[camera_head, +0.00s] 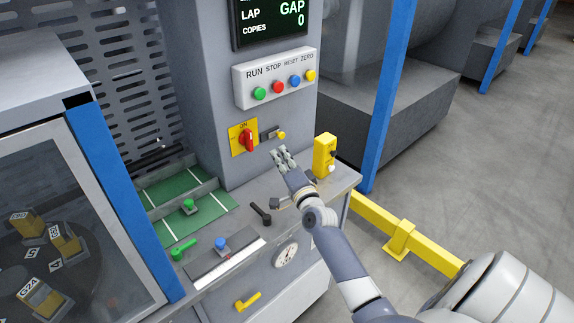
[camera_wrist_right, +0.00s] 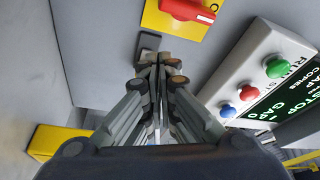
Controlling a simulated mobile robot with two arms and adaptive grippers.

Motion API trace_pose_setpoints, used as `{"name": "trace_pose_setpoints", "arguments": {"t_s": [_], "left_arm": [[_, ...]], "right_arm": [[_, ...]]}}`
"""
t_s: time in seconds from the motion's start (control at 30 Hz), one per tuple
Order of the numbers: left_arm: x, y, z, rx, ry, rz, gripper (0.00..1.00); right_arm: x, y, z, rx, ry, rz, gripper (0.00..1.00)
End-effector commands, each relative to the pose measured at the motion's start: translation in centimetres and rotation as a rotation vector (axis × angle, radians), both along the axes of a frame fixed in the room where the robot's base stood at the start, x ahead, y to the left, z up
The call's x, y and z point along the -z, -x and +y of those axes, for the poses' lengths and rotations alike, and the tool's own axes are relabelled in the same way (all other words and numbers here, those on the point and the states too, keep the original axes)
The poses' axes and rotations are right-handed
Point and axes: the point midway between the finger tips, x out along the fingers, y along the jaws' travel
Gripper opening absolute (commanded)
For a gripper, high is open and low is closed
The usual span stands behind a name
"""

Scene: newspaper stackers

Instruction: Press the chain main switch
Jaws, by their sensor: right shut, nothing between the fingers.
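A red rotary switch (camera_head: 247,139) sits on a yellow plate (camera_head: 236,149) marked ON, on the front of the grey column. Its red handle (camera_wrist_right: 188,9) and the plate show at the top of the right wrist view. A small grey fitting with a yellow button (camera_head: 281,134) is just right of the plate. No readable label says which is the chain main switch. My right gripper (camera_head: 279,154) is shut and empty, just below that fitting in the head view. In the wrist view the fingertips (camera_wrist_right: 160,60) overlap a dark grey plate (camera_wrist_right: 149,42); contact cannot be told. My left gripper is out of view.
A white panel (camera_head: 243,83) with RUN, STOP, RESET and ZERO buttons is above, under a display (camera_head: 270,20). A yellow box (camera_head: 324,155) stands right of my gripper. A black lever (camera_head: 260,212) and several knobs are on the ledge below.

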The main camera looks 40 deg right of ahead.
Motion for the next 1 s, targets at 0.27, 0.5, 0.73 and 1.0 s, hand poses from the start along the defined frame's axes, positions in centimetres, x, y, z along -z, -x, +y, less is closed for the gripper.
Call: {"name": "trace_pose_setpoints", "arguments": {"t_s": [0.27, 0.5, 0.73, 1.0], "left_arm": [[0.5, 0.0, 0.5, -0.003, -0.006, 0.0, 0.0], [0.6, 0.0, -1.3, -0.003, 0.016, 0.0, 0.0], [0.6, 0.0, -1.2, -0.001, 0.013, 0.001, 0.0], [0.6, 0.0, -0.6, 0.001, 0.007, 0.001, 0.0]], "right_arm": [[0.1, 3.4, 0.9, 0.0, 0.0, 0.001, 0.0], [0.0, 4.0, 1.0, 0.0, 0.001, 0.001, 0.0], [0.0, 4.0, 1.0, 0.0, 0.001, 0.001, 0.0], [0.0, 4.0, 1.0, 0.0, 0.0, 0.001, 0.0]]}}
